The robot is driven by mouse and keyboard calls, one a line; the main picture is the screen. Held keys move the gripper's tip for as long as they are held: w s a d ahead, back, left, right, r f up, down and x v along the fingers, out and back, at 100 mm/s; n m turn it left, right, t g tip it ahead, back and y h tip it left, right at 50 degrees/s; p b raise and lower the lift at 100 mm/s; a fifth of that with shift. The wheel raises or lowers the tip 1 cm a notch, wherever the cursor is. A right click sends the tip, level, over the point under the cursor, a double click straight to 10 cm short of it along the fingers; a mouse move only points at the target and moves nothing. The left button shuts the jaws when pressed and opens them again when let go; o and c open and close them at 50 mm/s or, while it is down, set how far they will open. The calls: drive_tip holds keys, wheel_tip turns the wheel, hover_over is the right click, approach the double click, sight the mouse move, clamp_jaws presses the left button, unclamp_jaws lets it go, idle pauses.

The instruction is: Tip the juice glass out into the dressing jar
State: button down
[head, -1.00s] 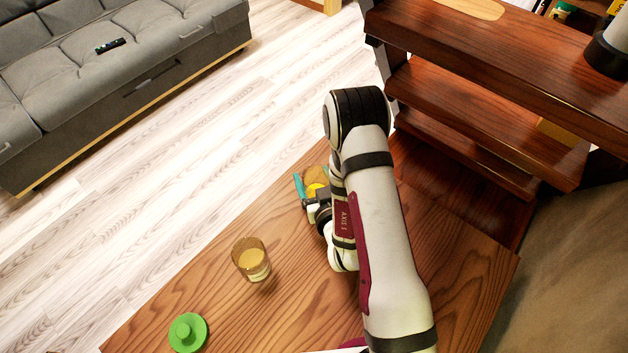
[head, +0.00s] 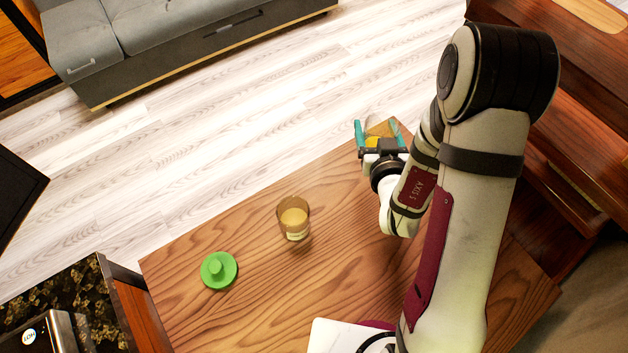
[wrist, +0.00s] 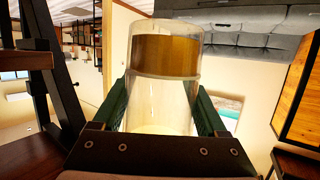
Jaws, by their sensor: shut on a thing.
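My gripper (head: 380,135) is shut on a clear glass, which I take for the juice glass (wrist: 165,55). Its teal fingers stand on both sides of the glass. In the wrist view, the amber juice sits at the picture's top end of the glass, and the sofa behind appears upside down. In the head view the held glass is partly hidden by my gripper, near the table's far edge. An amber-tinted open vessel with yellowish contents, apparently the dressing jar (head: 294,218), stands upright on the table, left of my gripper and apart from it.
A round green lid (head: 219,270) with a knob lies on the wooden table (head: 270,300), left of the jar. Dark wooden stairs (head: 570,170) rise at the right. A grey sofa (head: 190,30) stands across the pale floor. The table between jar and gripper is clear.

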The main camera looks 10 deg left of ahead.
drive_tip(key=a+n+g+y, duration=0.6)
drive_tip(key=a+n+y, duration=0.25)
drive_tip(key=a, duration=0.65)
drive_tip(key=s+a+f+n+g, duration=0.1)
drive_tip(key=s+f+n+g, duration=0.1)
drive_tip(key=n+g, duration=0.1)
drive_tip(key=s+a+f+n+g+y, duration=0.1)
drive_tip(key=s+f+n+g, duration=0.2)
drive_tip(key=g, duration=0.1)
drive_tip(key=s+a+f+n+g+y, duration=0.1)
drive_tip(key=s+f+n+g, duration=0.1)
drive_tip(key=n+g, duration=0.1)
drive_tip(key=shift+s+a+f+g+y, duration=0.15)
drive_tip(key=shift+s+a+g+y, duration=0.1)
drive_tip(key=shift+a+g, duration=0.25)
drive_tip(key=shift+d, duration=0.1)
drive_tip(key=shift+s+n, duration=0.1)
drive_tip(key=shift+n, duration=0.25)
